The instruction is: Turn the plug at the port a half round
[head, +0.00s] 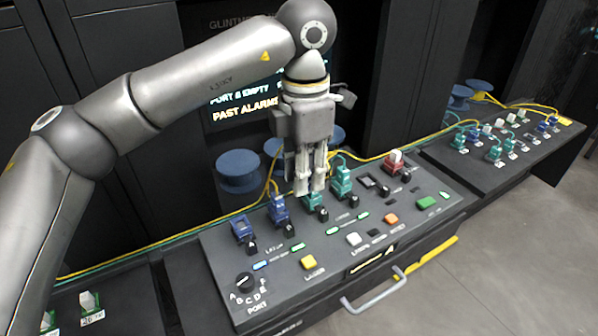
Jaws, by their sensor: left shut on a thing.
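My left gripper (311,190) points straight down over the middle of the console (225,265). Its fingers are shut on a green plug (316,203), of which the lower part shows at the port; the fingers hide its top. A blue plug (279,211) with a yellow cable stands to the left of the fingers. Another green plug (341,183) with a green cable stands close on the right. Which way the held plug is turned is hard to tell. My right gripper is not in view.
The console carries a port dial (245,282), a yellow button (309,262), a white button (353,239) and a red-based switch (394,162). Blue spools (238,165) stand behind it. A second panel (560,140) with several plugs lies at right. Open floor (530,250) lies at lower right.

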